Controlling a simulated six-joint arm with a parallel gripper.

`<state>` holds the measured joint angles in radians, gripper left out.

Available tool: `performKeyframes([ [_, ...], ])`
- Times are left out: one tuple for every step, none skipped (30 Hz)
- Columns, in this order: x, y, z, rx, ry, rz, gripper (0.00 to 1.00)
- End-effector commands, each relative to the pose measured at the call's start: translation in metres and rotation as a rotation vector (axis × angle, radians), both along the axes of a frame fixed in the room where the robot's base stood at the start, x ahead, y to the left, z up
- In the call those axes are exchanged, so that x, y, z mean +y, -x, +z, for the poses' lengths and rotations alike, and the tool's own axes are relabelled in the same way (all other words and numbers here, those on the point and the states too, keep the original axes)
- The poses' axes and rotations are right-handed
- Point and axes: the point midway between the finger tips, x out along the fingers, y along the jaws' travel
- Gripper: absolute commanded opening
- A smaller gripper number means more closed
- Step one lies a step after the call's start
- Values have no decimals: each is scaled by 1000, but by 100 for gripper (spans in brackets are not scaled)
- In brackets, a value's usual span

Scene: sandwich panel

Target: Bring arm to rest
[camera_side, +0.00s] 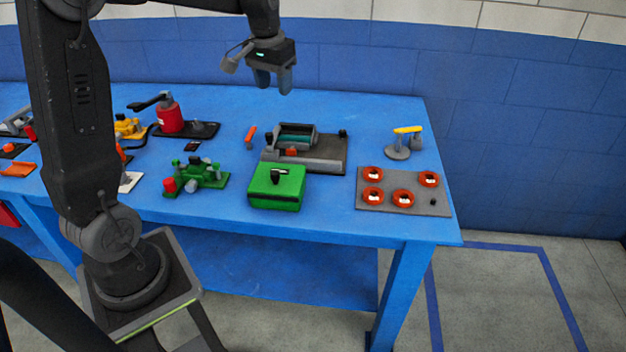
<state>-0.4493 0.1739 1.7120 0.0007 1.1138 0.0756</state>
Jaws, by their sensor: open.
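My gripper (273,80) hangs above the back part of the blue table, pointing down. Its two fingers are apart and nothing shows between them. It is clear of the table and of everything on it. The closest thing below it is a grey device with a dark base (330,155). The panel in the task's scene name cannot be told for certain; a grey plate with several orange rings (385,200) lies at the right end of the table.
On the blue table (340,220) stand a green box (276,188), a green device (200,177), a red cylinder on a black base (170,118) and a yellow-handled piece (405,140). Smaller parts lie at the left. A blue wall (370,60) stands behind.

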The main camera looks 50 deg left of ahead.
Motion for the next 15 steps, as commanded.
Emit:
performKeyframes([
  [-25,13,12,-29,-13,-37,50],
  [-37,21,17,-46,-19,-55,50],
  [-53,32,22,-66,-26,-79,50],
  [-65,40,26,-83,-31,-96,50],
  [-76,49,28,-100,-36,-114,50],
  [-91,62,31,-121,-40,-139,50],
  [-101,71,33,-139,-44,-157,50],
  [-110,81,34,-155,-48,-174,50],
  [-123,95,34,-178,-51,-200,50],
  [-132,105,33,-195,-54,-217,50],
  [-140,115,33,-212,-56,-234,50],
  [-149,128,31,-233,-57,-257,50],
  [-156,138,29,-249,-58,-272,50],
  [-161,147,26,-263,-58,-288,50],
  [-168,157,23,-282,-58,-306,50],
])
